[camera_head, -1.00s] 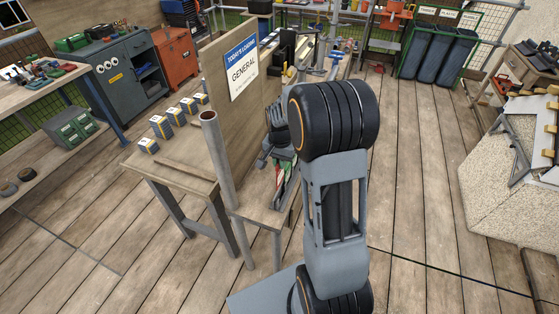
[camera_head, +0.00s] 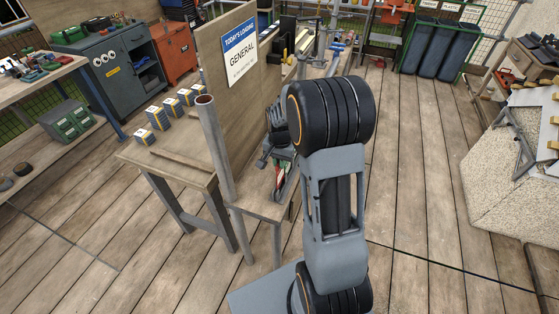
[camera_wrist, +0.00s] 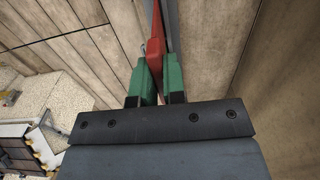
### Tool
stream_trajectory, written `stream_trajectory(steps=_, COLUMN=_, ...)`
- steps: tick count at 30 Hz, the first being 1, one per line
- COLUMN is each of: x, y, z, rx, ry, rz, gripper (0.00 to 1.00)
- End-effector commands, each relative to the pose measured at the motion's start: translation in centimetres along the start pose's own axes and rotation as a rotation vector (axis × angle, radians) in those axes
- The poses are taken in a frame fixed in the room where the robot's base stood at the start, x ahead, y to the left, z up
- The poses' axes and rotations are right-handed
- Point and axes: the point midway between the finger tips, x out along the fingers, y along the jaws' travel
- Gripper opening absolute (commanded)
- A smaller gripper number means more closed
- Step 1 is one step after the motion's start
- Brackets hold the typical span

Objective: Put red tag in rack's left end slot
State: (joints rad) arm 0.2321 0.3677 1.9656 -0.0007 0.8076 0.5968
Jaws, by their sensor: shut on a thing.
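My gripper (camera_wrist: 158,82) shows in the wrist view with green fingers, shut on the red tag (camera_wrist: 155,50), which sticks out beyond the fingertips. In the head view my gripper (camera_head: 281,180) is small and partly hidden by my arm, over the narrow bench (camera_head: 262,207) on the right side of the sign board. A little red shows between its fingers there. A grey strip (camera_wrist: 172,22) runs just right of the tag in the wrist view; I cannot tell what it belongs to. I cannot make out the rack or its left end slot in either view.
A tall wooden board with a sign (camera_head: 240,48) stands close left of my gripper. A grey pipe (camera_head: 214,148) rises at the bench's near end. Small boxes (camera_head: 159,118) stand on the board's other side. Open plank floor (camera_head: 430,190) lies to the right.

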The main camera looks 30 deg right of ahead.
Motion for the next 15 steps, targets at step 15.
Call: stream_trajectory(steps=15, x=3.0, y=0.0, z=0.0, rx=0.0, ry=0.0, rz=0.0, gripper=0.0)
